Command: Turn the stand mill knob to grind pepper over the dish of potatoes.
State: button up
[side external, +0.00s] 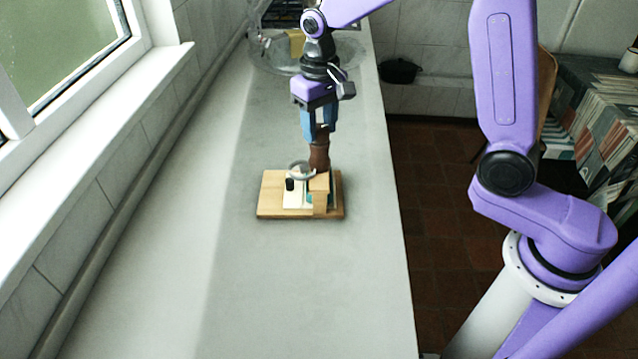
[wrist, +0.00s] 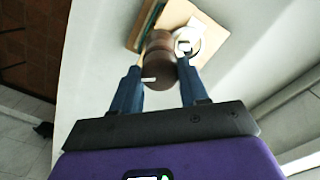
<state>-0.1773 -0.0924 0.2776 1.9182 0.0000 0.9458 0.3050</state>
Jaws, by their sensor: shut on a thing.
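My gripper (side external: 319,136) points straight down, its blue fingers shut on the top of the brown mill (side external: 319,158). The mill stands upright at a light wooden stand (side external: 320,184) on a flat wooden board (side external: 270,206). In the wrist view, the rounded brown mill knob (wrist: 160,72) lies between the two fingers of my gripper (wrist: 158,82). A pale ring-shaped thing (side external: 292,169) shows just left of the mill. I cannot make out a dish of potatoes with certainty. The mill's lower part is partly hidden by the stand.
A pale item (side external: 294,199) and a small black piece (side external: 290,184) sit on the board. A clear bowl (side external: 268,58) stands behind on the long grey counter (side external: 200,270). The counter is clear in front. Its right edge drops to a tiled floor.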

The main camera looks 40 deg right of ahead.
jog(key=m, duration=0.7)
jog(key=o, duration=1.5)
jog(key=shift+r, duration=3.5)
jog(key=shift+r, duration=0.15)
